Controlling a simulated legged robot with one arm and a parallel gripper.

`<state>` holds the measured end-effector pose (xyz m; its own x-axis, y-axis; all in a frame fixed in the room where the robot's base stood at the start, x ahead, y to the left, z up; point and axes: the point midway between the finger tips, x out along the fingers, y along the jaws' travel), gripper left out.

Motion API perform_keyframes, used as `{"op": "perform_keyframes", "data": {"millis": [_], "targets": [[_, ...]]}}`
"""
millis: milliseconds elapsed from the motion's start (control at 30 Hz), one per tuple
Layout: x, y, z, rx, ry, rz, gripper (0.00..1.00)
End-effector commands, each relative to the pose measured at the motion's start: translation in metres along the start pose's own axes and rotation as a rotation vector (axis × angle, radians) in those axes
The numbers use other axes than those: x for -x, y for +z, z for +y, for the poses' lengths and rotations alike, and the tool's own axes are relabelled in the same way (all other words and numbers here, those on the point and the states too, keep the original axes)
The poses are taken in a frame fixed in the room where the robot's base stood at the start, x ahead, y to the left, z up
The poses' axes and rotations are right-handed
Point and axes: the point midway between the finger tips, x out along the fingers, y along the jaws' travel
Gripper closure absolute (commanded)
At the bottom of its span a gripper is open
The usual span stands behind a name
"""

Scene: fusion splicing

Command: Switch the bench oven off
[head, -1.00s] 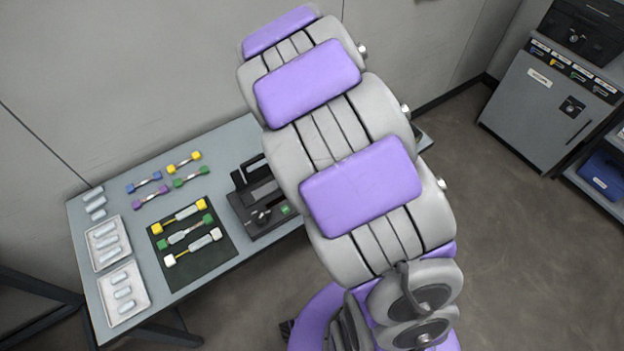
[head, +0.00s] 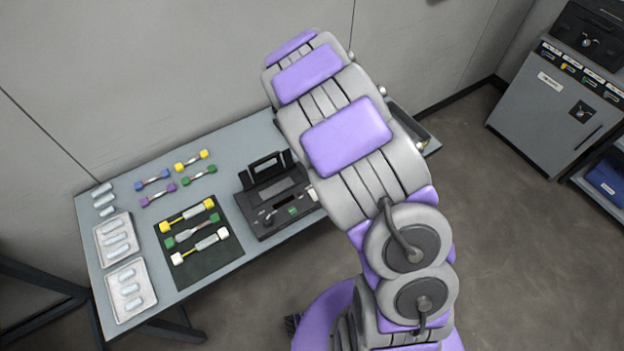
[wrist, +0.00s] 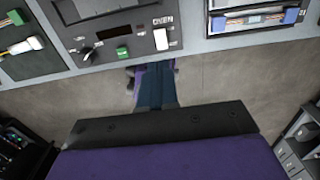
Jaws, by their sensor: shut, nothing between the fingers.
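The dark bench unit (head: 275,203) stands on the bench with its lid raised, partly behind my arm in the head view. In the wrist view its grey front panel (wrist: 95,37) carries the word OVEN (wrist: 162,20). Below that word is a pale rocker switch (wrist: 161,39). A green button (wrist: 123,52) and a dark knob (wrist: 87,53) are to its left. I cannot tell the switch's setting. My gripper (wrist: 154,68) is shut and empty, with its fingertips just below the panel's front edge in the picture. My arm hides it in the head view.
A black mat (head: 222,256) with several coloured-end pieces lies left of the unit. Two pale trays (head: 133,305) are at the bench's left end. A grey cabinet (head: 535,125) stands at the right.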

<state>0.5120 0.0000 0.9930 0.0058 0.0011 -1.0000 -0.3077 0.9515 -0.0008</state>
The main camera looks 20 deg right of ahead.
Motion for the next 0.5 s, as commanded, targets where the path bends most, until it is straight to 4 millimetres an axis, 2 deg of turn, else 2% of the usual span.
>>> {"op": "perform_keyframes", "data": {"millis": [167, 500], "targets": [[-0.022, -0.001, 0.001, 0.001, 0.002, 0.005, 1.00], [-0.089, -0.002, 0.002, 0.001, 0.004, 0.007, 1.00]]}}
